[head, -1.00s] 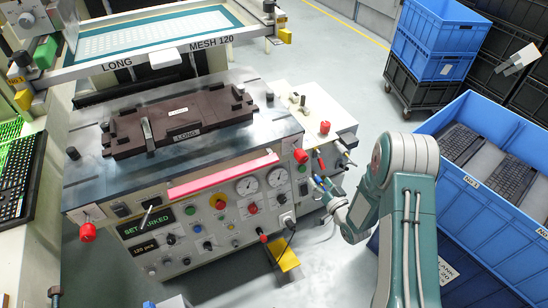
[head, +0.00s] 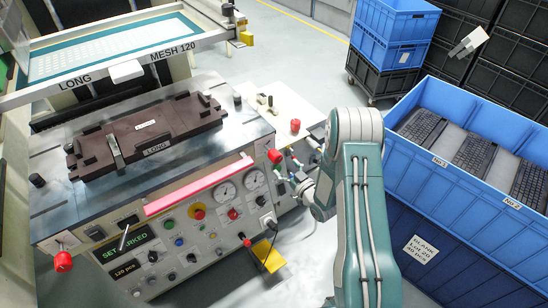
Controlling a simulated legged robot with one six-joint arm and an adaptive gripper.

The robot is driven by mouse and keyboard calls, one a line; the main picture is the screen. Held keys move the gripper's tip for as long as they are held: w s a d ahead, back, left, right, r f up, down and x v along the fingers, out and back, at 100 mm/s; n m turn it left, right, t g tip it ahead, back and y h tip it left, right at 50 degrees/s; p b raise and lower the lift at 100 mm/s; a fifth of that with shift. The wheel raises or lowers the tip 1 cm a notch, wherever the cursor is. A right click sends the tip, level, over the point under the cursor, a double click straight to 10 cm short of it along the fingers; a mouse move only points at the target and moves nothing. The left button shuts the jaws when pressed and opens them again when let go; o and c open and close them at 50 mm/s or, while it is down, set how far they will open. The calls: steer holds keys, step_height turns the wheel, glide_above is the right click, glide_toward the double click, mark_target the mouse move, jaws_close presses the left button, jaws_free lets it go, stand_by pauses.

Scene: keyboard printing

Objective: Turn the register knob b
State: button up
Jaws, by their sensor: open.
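Several red knobs sit around the printing machine (head: 200,168). One red knob (head: 274,156) is at the right front corner of the metal bed. Another red knob (head: 295,125) stands on the pale side shelf, and a third red knob (head: 62,262) is at the front left. No readable letter shows which is register knob b. My gripper (head: 290,174) is small in view, beside the right corner and just right of and below the corner knob. It looks open and empty; I cannot tell whether it touches anything. My arm hides part of the machine's right side.
A dark brown fixture (head: 150,134) marked LONG lies on the bed, below the screen frame (head: 130,70). A control panel with gauges (head: 226,192) faces front. A blue crate of keyboards (head: 450,200) stands close to my arm's right. Open floor (head: 300,75) lies behind.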

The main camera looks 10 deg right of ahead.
mark_target(279, 161)
steer(key=x, duration=0.5)
steer(key=shift+w+a, duration=0.3)
steer(key=c, duration=1.2)
